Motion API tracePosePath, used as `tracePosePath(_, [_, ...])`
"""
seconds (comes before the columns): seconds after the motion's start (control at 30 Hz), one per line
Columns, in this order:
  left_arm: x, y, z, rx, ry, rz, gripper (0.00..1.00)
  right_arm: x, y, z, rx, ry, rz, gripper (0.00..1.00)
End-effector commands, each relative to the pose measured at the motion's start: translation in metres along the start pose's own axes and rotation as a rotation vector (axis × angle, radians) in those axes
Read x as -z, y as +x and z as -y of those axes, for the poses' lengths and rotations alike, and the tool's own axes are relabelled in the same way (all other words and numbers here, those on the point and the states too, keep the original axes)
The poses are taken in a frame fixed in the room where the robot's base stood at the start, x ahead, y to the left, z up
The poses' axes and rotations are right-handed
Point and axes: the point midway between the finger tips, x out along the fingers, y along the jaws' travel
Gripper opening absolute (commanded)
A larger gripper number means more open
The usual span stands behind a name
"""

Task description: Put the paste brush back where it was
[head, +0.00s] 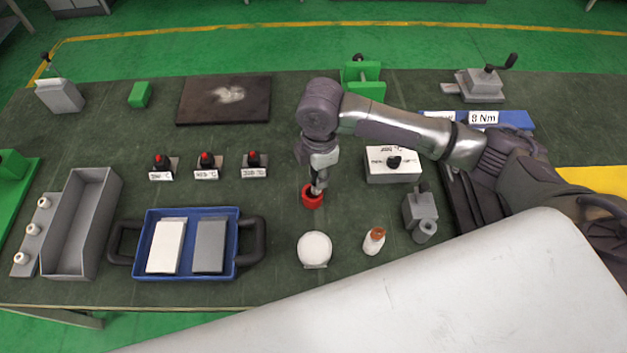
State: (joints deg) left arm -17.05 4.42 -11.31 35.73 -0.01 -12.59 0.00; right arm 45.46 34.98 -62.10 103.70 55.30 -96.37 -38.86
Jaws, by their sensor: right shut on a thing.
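My right gripper (319,180) points down over a small red pot (312,200) near the middle of the table. It is shut on a thin thing, most likely the paste brush, which is mostly hidden by the fingers and the pot. The fingertips are right above the pot's opening. I cannot tell how deep the brush reaches into the pot. My left gripper is not in view.
A round white object (314,247), a small bottle (374,241) and a grey block (421,212) stand in front. A blue tray (238,215) with two plates is left. Three red-topped knobs (206,161) and a white box (393,174) stand nearby.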

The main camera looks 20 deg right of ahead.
Motion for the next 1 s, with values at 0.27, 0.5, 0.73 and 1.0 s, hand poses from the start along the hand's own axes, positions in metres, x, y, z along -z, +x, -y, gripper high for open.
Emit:
tracePosePath(0.27, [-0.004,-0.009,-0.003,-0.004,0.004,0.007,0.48,0.01,0.021,-0.005,0.005,0.002,0.003,0.0])
tracePosePath(0.5, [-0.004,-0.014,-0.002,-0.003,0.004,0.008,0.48,0.009,0.047,-0.005,0.001,0.0,0.002,0.0])
tracePosePath(0.73, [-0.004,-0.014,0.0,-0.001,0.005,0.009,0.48,0.009,0.048,-0.005,0.0,0.0,0.002,0.0])
tracePosePath(1.0, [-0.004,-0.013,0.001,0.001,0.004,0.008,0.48,0.009,0.051,-0.005,0.0,-0.001,0.002,0.49])
